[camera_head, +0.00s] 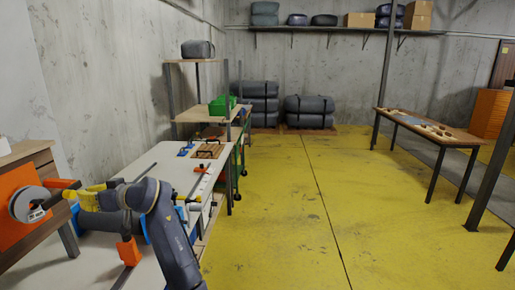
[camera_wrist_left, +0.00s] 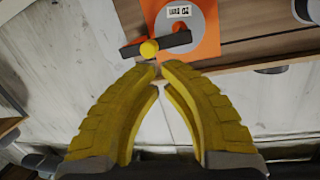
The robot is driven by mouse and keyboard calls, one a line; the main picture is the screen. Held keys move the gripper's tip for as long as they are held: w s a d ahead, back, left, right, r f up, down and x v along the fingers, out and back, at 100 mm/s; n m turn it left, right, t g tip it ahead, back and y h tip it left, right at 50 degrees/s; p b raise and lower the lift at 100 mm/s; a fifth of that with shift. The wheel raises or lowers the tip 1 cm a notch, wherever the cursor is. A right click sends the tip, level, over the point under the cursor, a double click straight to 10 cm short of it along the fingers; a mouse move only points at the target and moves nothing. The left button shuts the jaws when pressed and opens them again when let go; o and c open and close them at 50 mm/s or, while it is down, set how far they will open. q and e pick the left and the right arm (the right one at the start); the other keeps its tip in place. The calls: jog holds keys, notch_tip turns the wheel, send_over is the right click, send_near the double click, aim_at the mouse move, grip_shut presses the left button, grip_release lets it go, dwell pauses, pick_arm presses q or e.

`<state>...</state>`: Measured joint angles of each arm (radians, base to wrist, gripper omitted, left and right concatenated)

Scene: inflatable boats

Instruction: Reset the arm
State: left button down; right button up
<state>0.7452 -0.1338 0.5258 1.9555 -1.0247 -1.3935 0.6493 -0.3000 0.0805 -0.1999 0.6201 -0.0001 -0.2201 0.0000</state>
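My left gripper (camera_head: 84,197) has yellow fingers and is at the lower left of the head view. In the left wrist view its two fingertips (camera_wrist_left: 159,68) meet or nearly meet, with nothing seen between them. Just beyond the tips is a dark bar with a yellow knob (camera_wrist_left: 149,48), in front of a grey disc on an orange panel (camera_wrist_left: 208,48). The orange panel (camera_head: 17,222) and the grey disc (camera_head: 22,207) also show at the left of the head view. The tips look apart from the knob, though the exact gap is unclear. My right gripper is not in view.
A long white worktable (camera_head: 160,160) with clamps and tools runs along the left wall. A wooden cabinet (camera_head: 28,152) stands beside the panel. The yellow floor (camera_head: 290,210) is clear. A brown table (camera_head: 430,127) stands at right; dark folded bundles (camera_head: 310,105) lie at the back.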

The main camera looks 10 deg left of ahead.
pick_arm(q)
jog(key=s+d+f+m+t+h, duration=0.3)
jog(key=d+f+m, duration=0.35)
jog(key=f, duration=0.55)
jog(key=s+d+f+m+t+h, duration=0.1)
jog(key=s+d+f+m+t, duration=0.2)
jog(key=d+f+m+t, duration=0.45)
jog(key=s+d+f+m+g+h, duration=0.2)
jog(key=s+d+f+m+h, duration=0.25)
jog(key=s+d+f, duration=0.4)
jog(key=s+d+f+m+g+h, duration=0.1)
jog(key=s+d+f+m+h, duration=0.2)
jog(key=s+d+f+m, duration=0.5)
notch_tip(320, 180, down, 20)
jog(key=d+n+g+h, duration=0.2)
jog(key=n, duration=0.1)
jog(key=s+d+f+g+h, duration=0.15)
jog(key=s+f, duration=0.25)
jog(key=f, duration=1.2)
jog(key=s+f+n+g+h, duration=0.1)
jog(key=s+f+n+g, duration=0.1)
jog(key=s+f, duration=1.6)
jog(key=s+n, duration=0.1)
jog(key=s, duration=0.2)
jog(key=shift+f+n+g, duration=0.15)
jog(key=shift+n+g, duration=0.15)
jog(key=shift+n, duration=0.05)
jog(key=shift+d, duration=0.1)
